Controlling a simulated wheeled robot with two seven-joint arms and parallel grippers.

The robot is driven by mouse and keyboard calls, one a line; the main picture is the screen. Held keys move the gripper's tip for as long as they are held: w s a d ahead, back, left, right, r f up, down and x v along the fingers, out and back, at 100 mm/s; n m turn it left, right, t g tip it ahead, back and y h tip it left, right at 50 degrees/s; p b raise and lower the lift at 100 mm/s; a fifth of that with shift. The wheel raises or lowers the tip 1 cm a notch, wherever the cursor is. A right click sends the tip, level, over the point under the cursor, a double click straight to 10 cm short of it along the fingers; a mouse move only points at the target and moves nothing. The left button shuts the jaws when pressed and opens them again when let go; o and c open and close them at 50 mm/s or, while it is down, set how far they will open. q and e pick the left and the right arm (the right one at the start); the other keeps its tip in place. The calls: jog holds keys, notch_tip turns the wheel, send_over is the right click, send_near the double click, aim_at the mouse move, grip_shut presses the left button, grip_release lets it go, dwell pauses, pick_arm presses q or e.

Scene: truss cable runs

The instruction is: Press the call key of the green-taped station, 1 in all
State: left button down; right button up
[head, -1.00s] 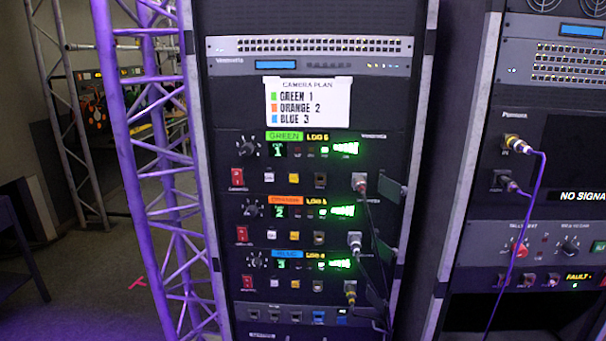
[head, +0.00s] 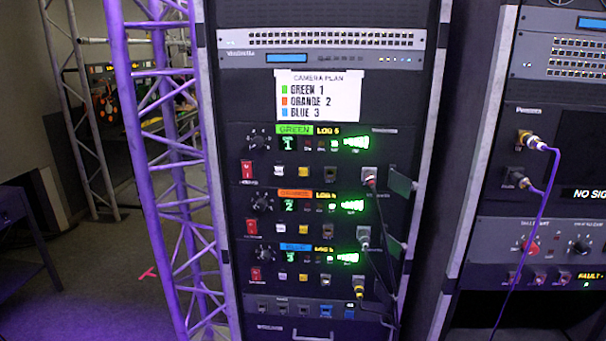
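The green-taped station (head: 295,129) is the top one of three similar units in the middle rack. It has a black knob (head: 259,141), a green-lit display reading 1, a red switch (head: 248,168), a white key (head: 279,171), a yellow key (head: 303,172) and a dark socket. A cable plug (head: 369,175) sits at its right end. Which key is the call key cannot be read at this size. Neither of my grippers is in view.
The orange-taped station (head: 296,193) and blue-taped station (head: 295,247) lie below. A camera plan card (head: 318,95) hangs above. Cables hang down the rack's right side. A purple-lit truss (head: 130,150) stands left, another rack (head: 560,170) right.

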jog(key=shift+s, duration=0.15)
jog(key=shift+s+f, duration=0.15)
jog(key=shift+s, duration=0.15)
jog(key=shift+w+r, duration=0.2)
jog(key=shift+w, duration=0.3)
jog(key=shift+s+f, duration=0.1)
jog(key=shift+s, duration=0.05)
